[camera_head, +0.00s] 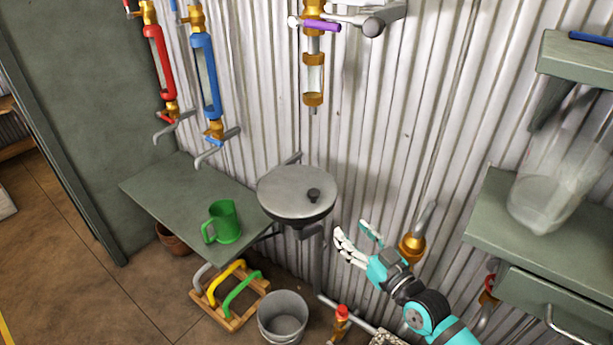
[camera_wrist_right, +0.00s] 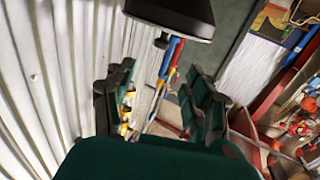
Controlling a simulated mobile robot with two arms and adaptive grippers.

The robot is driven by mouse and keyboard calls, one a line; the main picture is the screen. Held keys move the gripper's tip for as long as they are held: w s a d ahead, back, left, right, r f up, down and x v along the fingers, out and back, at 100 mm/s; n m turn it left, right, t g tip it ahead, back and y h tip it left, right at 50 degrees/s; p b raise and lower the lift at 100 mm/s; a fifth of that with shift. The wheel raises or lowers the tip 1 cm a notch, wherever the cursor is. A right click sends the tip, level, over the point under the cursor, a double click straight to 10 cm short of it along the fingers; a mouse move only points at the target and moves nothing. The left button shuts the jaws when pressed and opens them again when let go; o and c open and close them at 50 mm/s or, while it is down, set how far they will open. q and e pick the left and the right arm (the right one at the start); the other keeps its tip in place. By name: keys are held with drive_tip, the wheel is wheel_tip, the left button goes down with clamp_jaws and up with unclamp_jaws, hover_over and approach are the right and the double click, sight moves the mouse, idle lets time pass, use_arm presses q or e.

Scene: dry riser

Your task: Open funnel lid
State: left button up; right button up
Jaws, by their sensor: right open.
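The funnel's round grey lid (camera_head: 285,186) lies flat and shut on the funnel, which is mounted at the corrugated wall. A small dark knob (camera_head: 314,194) stands on the right part of the lid. My right gripper (camera_head: 354,238) is open and empty, to the right of the funnel and lower in the head view, apart from the lid. In the right wrist view its two dark fingers (camera_wrist_right: 158,100) are spread with nothing between them. The inside of the funnel is hidden under the lid. My left gripper is in neither view.
A green mug (camera_head: 224,222) stands on the green table (camera_head: 165,188) left of the funnel. A grey bucket (camera_head: 283,318) is on the floor below. Red (camera_head: 160,62) and blue (camera_head: 207,75) tubes hang on the wall. A shelf (camera_head: 500,225) with a clear jug (camera_head: 550,190) is at right.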

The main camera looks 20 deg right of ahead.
sight(317, 197)
drive_tip(key=x, duration=1.6)
drive_tip(key=shift+w+a+r+b, duration=0.1)
drive_tip(key=shift+w+a+b, duration=0.2)
drive_tip(key=shift+a, duration=0.05)
drive_tip(key=shift+c, duration=0.2)
clamp_jaws()
